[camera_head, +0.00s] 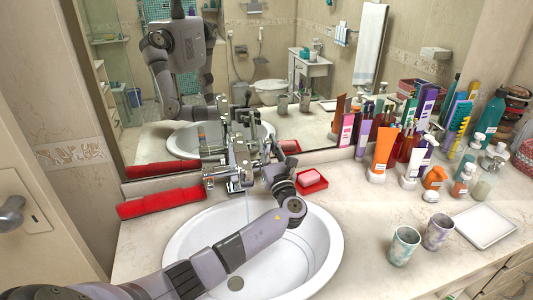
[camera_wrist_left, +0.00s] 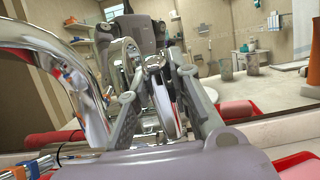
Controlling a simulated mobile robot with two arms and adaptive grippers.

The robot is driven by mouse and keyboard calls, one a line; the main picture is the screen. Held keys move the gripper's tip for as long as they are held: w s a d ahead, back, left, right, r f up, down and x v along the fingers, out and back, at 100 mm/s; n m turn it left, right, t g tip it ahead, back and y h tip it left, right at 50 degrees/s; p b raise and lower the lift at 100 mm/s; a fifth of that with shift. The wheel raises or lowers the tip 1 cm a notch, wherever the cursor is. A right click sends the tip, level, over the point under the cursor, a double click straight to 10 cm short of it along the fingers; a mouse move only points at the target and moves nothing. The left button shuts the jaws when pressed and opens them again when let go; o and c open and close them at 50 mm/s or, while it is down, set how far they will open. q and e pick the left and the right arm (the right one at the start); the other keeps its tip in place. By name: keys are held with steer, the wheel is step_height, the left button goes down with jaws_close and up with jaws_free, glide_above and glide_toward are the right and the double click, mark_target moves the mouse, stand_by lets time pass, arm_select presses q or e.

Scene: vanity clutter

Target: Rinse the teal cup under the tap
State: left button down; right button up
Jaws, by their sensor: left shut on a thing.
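The teal cup (camera_head: 404,247) stands upright on the counter to the right of the basin, apart from my grippers. The chrome tap (camera_head: 232,165) is at the back of the basin, and its curved spout (camera_wrist_left: 68,62) fills the left of the left wrist view. A thin, faint streak that looks like water (camera_head: 248,208) hangs below it. My left gripper (camera_head: 252,158) is at the tap, shut on the tap's chrome lever (camera_wrist_left: 165,92), which shows between the fingers in the left wrist view. The exact contact is partly hidden. My right gripper is out of view.
The white basin (camera_head: 325,240) lies under my left arm. A purple-grey cup (camera_head: 438,233) stands beside the teal one, with a white tray (camera_head: 485,226) to the right. A pink soap on a red dish (camera_head: 318,186), a red case (camera_head: 160,203) and several bottles line the mirror.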

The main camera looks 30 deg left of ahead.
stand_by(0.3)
arm_select(q)
steer(key=c, duration=1.4)
jaws_free()
steer(key=shift+c, duration=0.2)
steer(key=v, duration=0.7)
steer(key=shift+s+d, duration=0.2)
steer(key=shift+d, duration=0.05)
steer(key=shift+f, duration=0.2)
